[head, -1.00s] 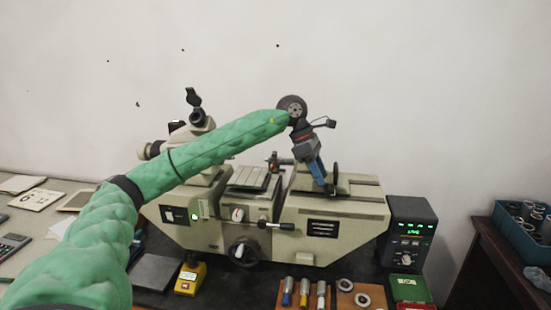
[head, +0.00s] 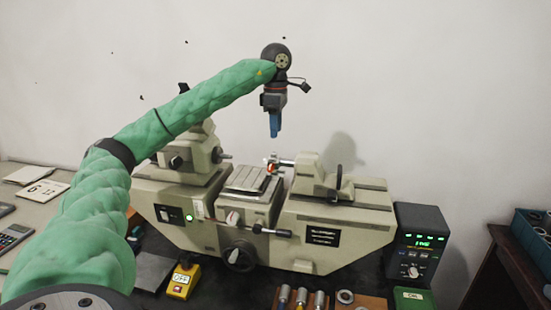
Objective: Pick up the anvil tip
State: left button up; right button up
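My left gripper (head: 274,134) hangs with its blue fingers pointing down, above the middle of the measuring machine (head: 322,225) and against the white wall. The fingers overlap in this view, so I cannot tell whether they are open or shut, and nothing shows below their ends. A small part with a red end (head: 271,167) shows below the gripper, by the machine's right-hand stock. I cannot tell for certain whether it is the anvil tip. Several small metal cylinders (head: 301,297) stand at the bottom edge, partly cut off. My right gripper is not in view.
The machine's ribbed table (head: 248,179) sits between its left head (head: 192,155) and right stock (head: 325,183). A control box (head: 418,243) with a green display stands at the right. A yellow switch box (head: 184,280) is in front. A blue crate (head: 533,236) stands far right.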

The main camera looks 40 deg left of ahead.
aim_at(270, 158)
pick_arm(q)
jog(key=shift+s+d+f, duration=0.1)
jog(key=shift+s+f, duration=0.05)
jog(key=shift+s, duration=0.05)
jog(key=shift+f, duration=0.35)
jog(key=shift+w+f, duration=0.5)
jog(key=shift+f, duration=0.35)
jog(key=shift+s, duration=0.15)
notch_tip(270, 158, down, 4)
jog(key=p, duration=0.3)
jog(key=shift+r, duration=0.1)
jog(key=shift+s+f, duration=0.1)
jog(key=shift+f, duration=0.5)
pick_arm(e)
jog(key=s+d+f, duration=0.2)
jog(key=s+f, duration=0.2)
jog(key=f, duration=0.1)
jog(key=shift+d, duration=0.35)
pick_arm(q)
grip_shut()
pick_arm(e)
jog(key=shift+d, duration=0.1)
